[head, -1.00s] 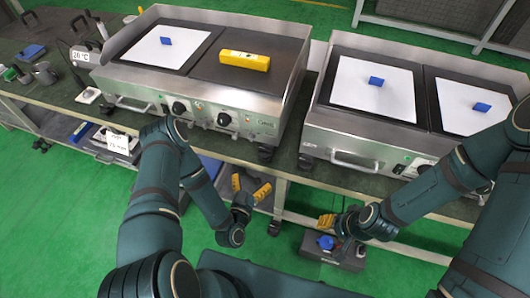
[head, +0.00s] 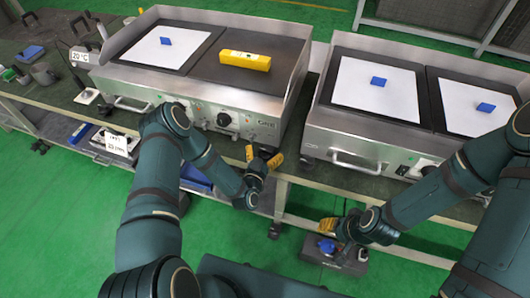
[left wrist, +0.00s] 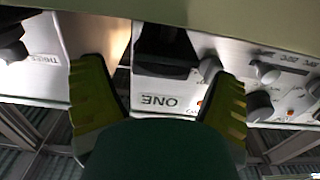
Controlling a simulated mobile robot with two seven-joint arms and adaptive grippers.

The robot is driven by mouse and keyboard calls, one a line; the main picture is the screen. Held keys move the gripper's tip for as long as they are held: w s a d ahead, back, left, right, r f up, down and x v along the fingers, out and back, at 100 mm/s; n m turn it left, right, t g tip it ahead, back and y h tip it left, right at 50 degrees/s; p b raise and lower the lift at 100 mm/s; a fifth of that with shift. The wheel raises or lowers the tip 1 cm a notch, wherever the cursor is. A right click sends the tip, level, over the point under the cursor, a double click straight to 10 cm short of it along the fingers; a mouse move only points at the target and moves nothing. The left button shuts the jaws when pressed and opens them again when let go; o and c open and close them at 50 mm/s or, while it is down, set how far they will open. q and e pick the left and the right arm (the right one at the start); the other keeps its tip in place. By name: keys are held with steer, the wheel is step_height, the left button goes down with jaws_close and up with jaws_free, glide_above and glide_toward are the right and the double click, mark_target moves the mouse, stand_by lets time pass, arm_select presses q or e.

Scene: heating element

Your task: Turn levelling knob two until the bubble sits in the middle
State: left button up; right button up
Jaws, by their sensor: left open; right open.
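The yellow spirit level (head: 245,60) lies on the left griddle's dark plate (head: 210,72); its bubble is too small to read. My left gripper (head: 263,160) is open and empty at the bench's front edge, by the left griddle's right front corner. In the left wrist view its yellow fingers (left wrist: 158,105) stand either side of an upside-down label ONE (left wrist: 160,101) and a black levelling knob (left wrist: 165,50), apart from it. A second black knob (left wrist: 12,48) is near the label THREE. I see no label for knob two. My right gripper (head: 328,225) is open and low.
A right griddle (head: 340,120) stands beside the left one, with a narrow gap between. White sheets with blue blocks lie on the plates. A dark box with a blue part (head: 327,246) sits below my right gripper. A temperature display (head: 82,56) stands at the left.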

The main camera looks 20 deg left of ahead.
arm_select(q)
steer(key=c, duration=1.2)
steer(key=shift+y, duration=0.3)
steer(key=n+y, duration=0.1)
steer(key=y, duration=0.1)
steer(key=n+y, duration=0.2)
steer(key=n+g+y+p, duration=0.1)
steer(key=y, duration=0.1)
steer(key=shift+d, duration=0.35)
steer(key=shift+r+n+g+y+p, duration=0.1)
steer(key=shift+n+g+y+p, duration=0.4)
steer(key=shift+n+y, duration=0.6)
steer(key=y+p, duration=0.1)
steer(key=n+g+y+p, duration=0.1)
steer(key=shift+w+d+r+n+g+y, duration=0.1)
steer(key=shift+r+n+g+y, duration=0.05)
steer(key=shift+n+g+y, duration=0.15)
steer(key=shift+n+g+y+p, duration=0.6)
steer(key=shift+y+p, duration=0.1)
steer(key=shift+p, duration=0.55)
steer(key=shift+f, duration=0.2)
